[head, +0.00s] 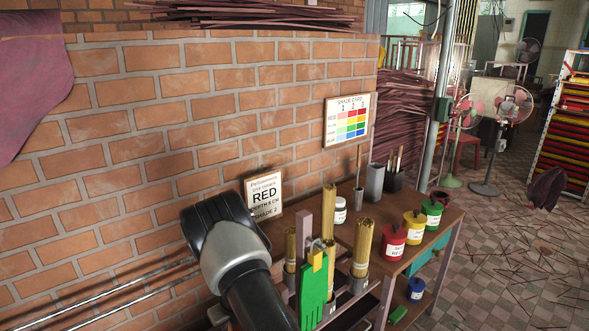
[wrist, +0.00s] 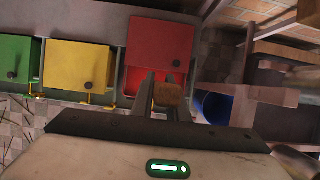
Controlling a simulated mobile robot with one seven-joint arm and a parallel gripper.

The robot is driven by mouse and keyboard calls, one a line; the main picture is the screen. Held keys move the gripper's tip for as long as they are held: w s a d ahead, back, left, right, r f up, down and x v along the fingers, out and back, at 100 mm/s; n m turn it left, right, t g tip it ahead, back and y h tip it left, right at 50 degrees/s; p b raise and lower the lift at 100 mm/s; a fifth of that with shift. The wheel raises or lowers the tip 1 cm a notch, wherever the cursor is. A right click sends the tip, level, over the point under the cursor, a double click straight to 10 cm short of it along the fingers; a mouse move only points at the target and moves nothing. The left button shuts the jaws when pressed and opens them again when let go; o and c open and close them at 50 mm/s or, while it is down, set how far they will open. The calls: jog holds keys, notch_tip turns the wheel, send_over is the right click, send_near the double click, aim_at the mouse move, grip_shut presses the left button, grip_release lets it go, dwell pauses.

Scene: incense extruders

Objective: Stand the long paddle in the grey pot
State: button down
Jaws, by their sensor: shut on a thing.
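In the wrist view my gripper (wrist: 165,97) is shut on a brown wooden piece (wrist: 168,94), which looks like the long paddle. Only its squarish end shows between the two dark fingers; its length is hidden. In the head view my arm's dark wrist hides the gripper and the held piece. The grey pot (head: 375,182) stands upright at the back of the wooden bench; nothing is seen sticking out of it. It is well to the right of my arm in the head view. I cannot make it out in the wrist view.
A dark box with wooden sticks (head: 395,172) stands right of the grey pot, and a thin stick (head: 359,165) stands left of it. Red (head: 393,242), yellow (head: 413,228) and green (head: 432,214) jars line the front. Tall incense bundles (head: 362,247) stand near my arm. A brick wall (head: 150,120) is behind.

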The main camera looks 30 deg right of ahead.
notch_tip(320, 180, down, 9)
jog(key=b, duration=0.7)
